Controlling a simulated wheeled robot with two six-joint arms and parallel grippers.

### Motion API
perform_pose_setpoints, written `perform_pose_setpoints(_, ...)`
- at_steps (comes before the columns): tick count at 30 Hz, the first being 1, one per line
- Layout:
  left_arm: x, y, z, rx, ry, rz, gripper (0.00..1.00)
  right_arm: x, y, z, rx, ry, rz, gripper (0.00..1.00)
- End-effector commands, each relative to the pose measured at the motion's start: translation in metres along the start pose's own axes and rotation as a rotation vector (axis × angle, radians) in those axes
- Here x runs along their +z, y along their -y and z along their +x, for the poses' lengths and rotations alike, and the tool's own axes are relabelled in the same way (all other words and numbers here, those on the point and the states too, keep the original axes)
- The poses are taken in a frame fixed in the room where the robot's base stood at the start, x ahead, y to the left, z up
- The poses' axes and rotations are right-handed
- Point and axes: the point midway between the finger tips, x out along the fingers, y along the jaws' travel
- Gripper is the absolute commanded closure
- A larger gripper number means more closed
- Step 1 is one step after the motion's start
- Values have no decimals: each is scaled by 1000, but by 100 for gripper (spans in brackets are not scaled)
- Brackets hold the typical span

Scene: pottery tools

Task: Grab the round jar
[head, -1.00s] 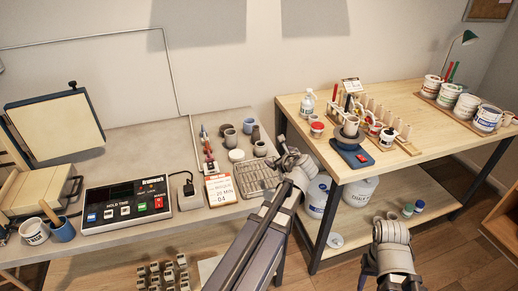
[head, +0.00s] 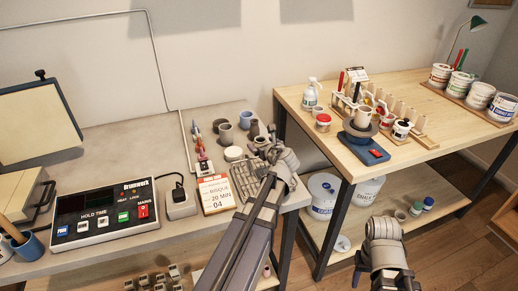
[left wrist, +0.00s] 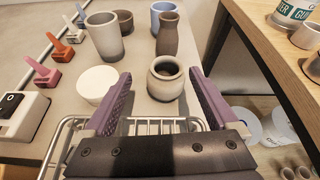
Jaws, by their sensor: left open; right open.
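The round jar (left wrist: 166,78) is a small, bulging, grey-beige pot with a dark open mouth. It stands upright on the grey table, between and just past my left gripper's fingertips in the left wrist view. In the head view the jar (head: 261,142) is partly hidden by my left arm. My left gripper (left wrist: 160,88) is open and empty, its two purple-padded fingers on either side of the jar's near side; I cannot tell whether they touch it. In the head view my left gripper (head: 266,160) is over the table's right edge. My right gripper (head: 360,268) is low at the right, open, its fingers hard to make out.
A wire rack (left wrist: 72,132) lies under my left gripper. The wooden table (head: 290,97) is to the right, across a gap.

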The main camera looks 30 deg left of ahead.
Motion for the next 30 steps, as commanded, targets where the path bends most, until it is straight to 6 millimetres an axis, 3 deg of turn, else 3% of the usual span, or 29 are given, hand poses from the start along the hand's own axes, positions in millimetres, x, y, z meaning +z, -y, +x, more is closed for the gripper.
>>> perform_pose_setpoints(5,0,0,5,0,0,0,7,0,0,2,0,0,0,50)
perform_pose_setpoints(11,-1,2,26,0,-1,-2,7,-1,1,10,0,0,0,50)
perform_pose_setpoints(17,0,2,29,0,-1,-2,7,-1,1,11,0,0,0,50)
perform_pose_setpoints(30,0,9,79,0,-1,-2,7,-2,3,28,0,0,0,50)
